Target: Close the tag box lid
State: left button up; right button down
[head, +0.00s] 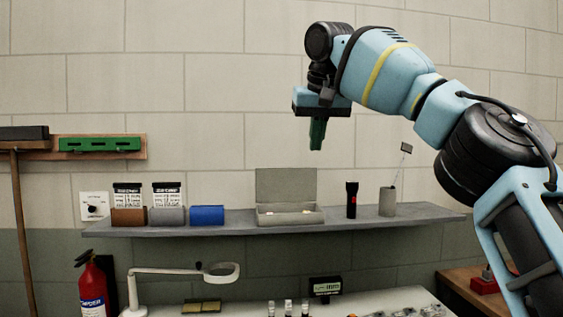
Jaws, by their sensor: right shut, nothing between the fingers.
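The tag box (290,217) is a small grey box on the wall shelf. Its lid (286,185) stands upright at the back, so the box is open, and something pale shows inside. My right gripper (317,146) has green fingers that point down. It is shut and empty, in the air above and a little right of the lid, apart from it. My left gripper is not in view.
The grey shelf (256,229) also holds a black flashlight (352,199), a grey cup (387,202) with a thin rod, a blue box (207,215) and two labelled bins. A magnifier lamp (180,272) stands below. The air above the shelf's left half is free.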

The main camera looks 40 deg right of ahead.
aim_at(279, 184)
jog(key=i+l, duration=0.95)
jog(key=i, duration=0.25)
